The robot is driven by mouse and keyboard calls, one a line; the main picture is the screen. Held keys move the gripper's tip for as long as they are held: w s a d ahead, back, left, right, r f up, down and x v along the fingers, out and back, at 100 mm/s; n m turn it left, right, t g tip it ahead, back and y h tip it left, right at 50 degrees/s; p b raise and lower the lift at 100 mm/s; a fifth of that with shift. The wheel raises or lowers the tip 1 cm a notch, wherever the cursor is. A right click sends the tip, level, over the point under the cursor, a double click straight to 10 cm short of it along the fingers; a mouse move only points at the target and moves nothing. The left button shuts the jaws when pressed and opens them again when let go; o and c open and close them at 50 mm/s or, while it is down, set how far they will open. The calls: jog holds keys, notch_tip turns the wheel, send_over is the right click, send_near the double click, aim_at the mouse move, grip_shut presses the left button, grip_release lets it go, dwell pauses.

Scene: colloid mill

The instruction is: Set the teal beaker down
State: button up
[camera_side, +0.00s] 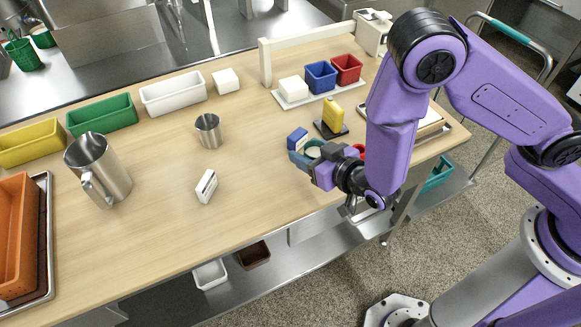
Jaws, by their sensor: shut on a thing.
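My gripper (306,153) is over the right part of the wooden table, near its front edge. It is shut on the teal beaker (314,147), whose rim and pale inside show between the fingers. The fingers and wrist hide most of the beaker's wall and base. I cannot tell whether the base touches the table.
A yellow block-like item on a dark base (333,116) stands just behind the gripper. A steel cup (208,130), a steel pitcher (98,168) and a small white-and-dark block (206,186) stand to the left. The tabletop (255,205) between them and the gripper is clear.

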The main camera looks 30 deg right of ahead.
send_over(291, 177)
jog(key=f, duration=0.5)
jog(key=shift+s+d, duration=0.2)
jog(key=shift+w+a+f, duration=0.1)
jog(key=shift+w+f, duration=0.05)
jog(key=shift+f, duration=0.75)
jog(key=shift+w+a+f, duration=0.1)
jog(key=shift+w+f, duration=0.05)
jog(key=shift+f, duration=0.7)
jog(key=shift+f, duration=0.15)
jog(key=o, duration=1.1)
jog(key=shift+c, duration=0.2)
jog(key=v, duration=1.7)
jog(key=shift+r, duration=0.25)
jog(key=shift+s, duration=0.15)
